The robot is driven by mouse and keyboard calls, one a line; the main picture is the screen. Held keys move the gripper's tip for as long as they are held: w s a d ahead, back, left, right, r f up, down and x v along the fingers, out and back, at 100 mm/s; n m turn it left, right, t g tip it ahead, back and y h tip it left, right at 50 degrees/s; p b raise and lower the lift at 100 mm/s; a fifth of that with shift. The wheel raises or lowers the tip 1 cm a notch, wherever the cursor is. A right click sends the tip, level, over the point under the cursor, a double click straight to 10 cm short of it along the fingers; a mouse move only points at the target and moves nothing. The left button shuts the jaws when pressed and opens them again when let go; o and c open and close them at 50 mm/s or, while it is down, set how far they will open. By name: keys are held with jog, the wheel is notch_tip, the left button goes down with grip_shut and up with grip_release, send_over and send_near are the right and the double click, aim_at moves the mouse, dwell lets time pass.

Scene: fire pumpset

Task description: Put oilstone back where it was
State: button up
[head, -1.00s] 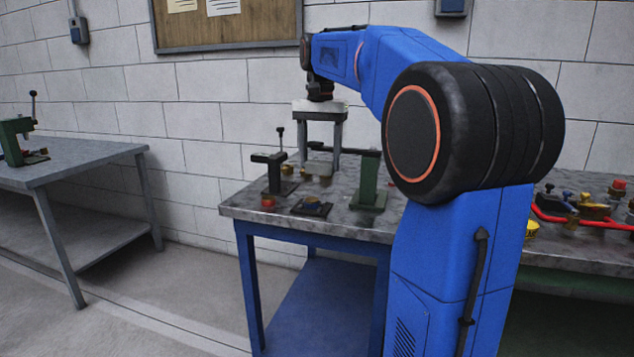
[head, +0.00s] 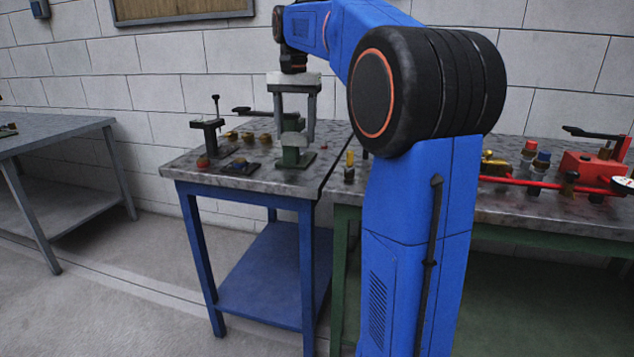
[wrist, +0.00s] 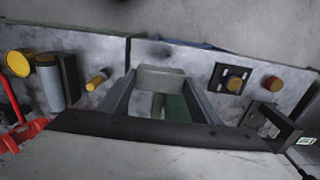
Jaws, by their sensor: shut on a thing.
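My gripper (head: 293,138) points down over the right part of the blue-legged table (head: 190,172). Its two grey fingers are shut on a pale grey block, seemingly the oilstone (head: 294,139). The block shows between the fingertips in the wrist view (wrist: 160,79). Directly behind or below it stands a green stand (head: 292,157) with a flat base on the table top. The block overlaps the stand in both views, so I cannot tell whether they touch.
A dark upright stand (head: 208,134), a red-topped piece (head: 202,161) and a small black plate (head: 240,166) are to the left. A yellow-topped piece (head: 349,166) stands to the right. A second bench with red pipework (head: 560,186) adjoins on the right.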

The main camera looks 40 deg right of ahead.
jog(key=f, duration=0.5)
jog(key=shift+s+d, duration=0.15)
jog(key=shift+s, duration=0.05)
jog(key=shift+f, duration=2.45)
jog(key=shift+f, duration=0.15)
jog(key=o, duration=1)
jog(key=shift+o, duration=0.2)
notch_tip(320, 180, up, 12)
jog(key=shift+r, duration=0.15)
